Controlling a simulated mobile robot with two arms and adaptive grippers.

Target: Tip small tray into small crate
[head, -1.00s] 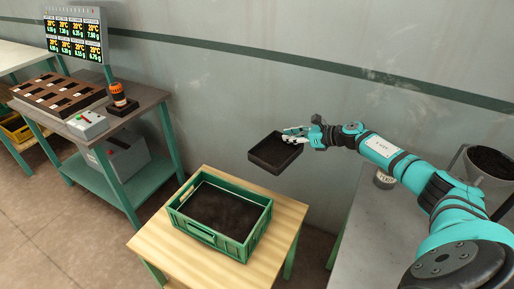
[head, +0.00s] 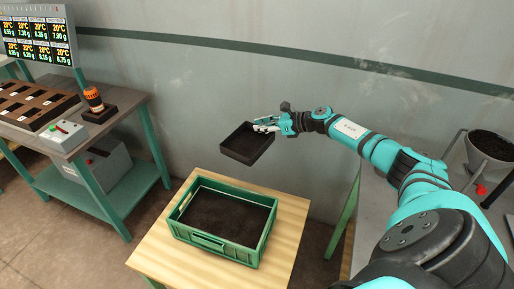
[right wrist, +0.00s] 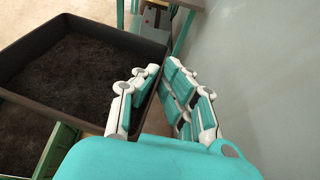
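The small tray (head: 236,156) is a dark, shallow, square tray held level in the air above the back right of the small crate. In the right wrist view the tray (right wrist: 112,35) holds dark, soil-like grains. My right gripper (head: 266,126) is shut on the tray's right side wall, with fingers on both sides of it; the fingers also show in the right wrist view (right wrist: 155,105). The small crate (head: 211,243) is green and holds a layer of dark material. Its edge shows below the tray in the right wrist view (right wrist: 58,150). My left gripper is not in view.
The crate stands on a wooden-topped table (head: 287,236). A grey bench (head: 135,112) at left bears a brown compartment tray (head: 38,112), a small control box (head: 62,136) and an orange-topped device (head: 94,98). A grey hopper (head: 488,155) stands at right. A wall is behind.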

